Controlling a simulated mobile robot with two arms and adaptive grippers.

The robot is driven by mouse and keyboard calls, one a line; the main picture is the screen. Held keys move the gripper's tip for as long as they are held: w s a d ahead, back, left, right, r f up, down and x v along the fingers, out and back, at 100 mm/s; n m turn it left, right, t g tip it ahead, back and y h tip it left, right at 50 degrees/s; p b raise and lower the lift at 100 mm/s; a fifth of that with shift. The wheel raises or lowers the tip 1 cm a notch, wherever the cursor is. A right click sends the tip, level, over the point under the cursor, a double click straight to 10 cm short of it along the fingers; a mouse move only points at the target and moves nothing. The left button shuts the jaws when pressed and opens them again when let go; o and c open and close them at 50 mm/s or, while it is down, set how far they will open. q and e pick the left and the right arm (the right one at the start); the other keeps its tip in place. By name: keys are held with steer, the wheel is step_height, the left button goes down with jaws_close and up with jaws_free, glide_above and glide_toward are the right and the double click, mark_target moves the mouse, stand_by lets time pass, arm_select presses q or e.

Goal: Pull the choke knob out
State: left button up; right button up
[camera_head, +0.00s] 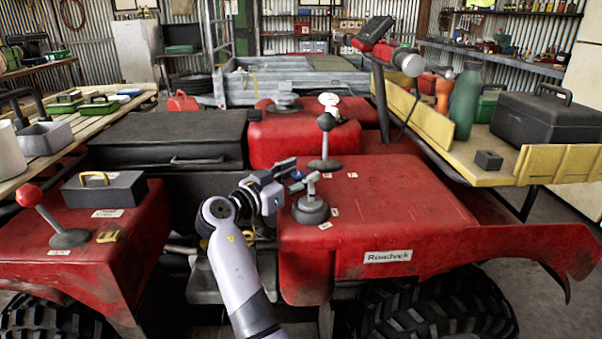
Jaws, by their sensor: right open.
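My right gripper (292,175) is over the left edge of the quad's red bodywork (400,205), its two dark fingers apart and pointing right. A small blue part (297,174) shows between or just behind the fingers; it may be the choke knob, but it is too small and partly hidden to tell. I cannot tell whether the fingers touch it. Just in front of the gripper is a round black base with a grey handle (311,205). My left gripper is not in view.
A black-knobbed lever (326,145) stands behind the gripper. A red-knobbed lever (45,215) and a dark box (104,190) are on the left red panel. A yellow shelf (500,165) carries a green bottle (465,103) and black toolbox (545,118).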

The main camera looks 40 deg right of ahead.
steer(key=shift+c, duration=0.3)
jaws_close()
